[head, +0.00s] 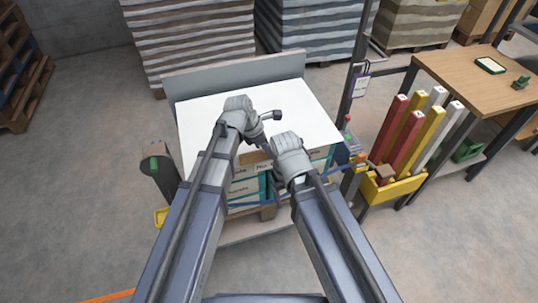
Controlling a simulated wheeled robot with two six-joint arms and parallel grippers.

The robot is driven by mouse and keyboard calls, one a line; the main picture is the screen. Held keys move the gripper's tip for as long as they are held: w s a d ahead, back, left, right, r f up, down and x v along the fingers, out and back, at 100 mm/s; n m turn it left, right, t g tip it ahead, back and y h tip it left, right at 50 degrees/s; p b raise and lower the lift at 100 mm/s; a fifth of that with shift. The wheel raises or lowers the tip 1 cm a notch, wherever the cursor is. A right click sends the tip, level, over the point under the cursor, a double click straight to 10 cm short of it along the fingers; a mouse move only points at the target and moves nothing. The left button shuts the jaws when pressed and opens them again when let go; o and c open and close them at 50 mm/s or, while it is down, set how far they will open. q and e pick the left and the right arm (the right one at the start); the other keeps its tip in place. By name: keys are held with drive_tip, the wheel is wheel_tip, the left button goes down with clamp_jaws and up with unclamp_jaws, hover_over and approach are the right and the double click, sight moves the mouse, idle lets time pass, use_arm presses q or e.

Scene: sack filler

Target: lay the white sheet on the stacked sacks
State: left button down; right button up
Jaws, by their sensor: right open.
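The white sheet (205,130) lies flat over the top of the stacked sacks (243,187), whose printed white and teal sides show below its front edge. A brown patch shows at that edge between my arms. The stack stands on a wooden pallet. My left gripper (239,106) is over the middle of the sheet; its fingers are too hidden to tell whether it is open or shut. My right gripper (287,143) is open at the sheet's front edge, towards the right. I cannot tell whether either touches the sheet.
A grey panel (235,76) stands behind the stack. A dark post (358,62) with a hanging tag rises at its right. A yellow bin (395,187) holds red, yellow and white bars beside a wooden table (480,70). Striped sack stacks (190,45) stand behind.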

use_arm(q)
drive_tip(key=shift+f, duration=0.2)
drive_tip(key=c, duration=0.6)
unclamp_jaws()
drive_tip(key=shift+c, duration=0.2)
drive_tip(key=shift+r, duration=0.15)
drive_tip(key=p+v, duration=1)
drive_tip(key=shift+s+r, duration=0.1)
drive_tip(key=shift+r, duration=0.35)
drive_tip(key=shift+a+r+p, duration=0.35)
drive_tip(key=shift+r+p, duration=0.2)
drive_tip(key=shift+p, duration=0.15)
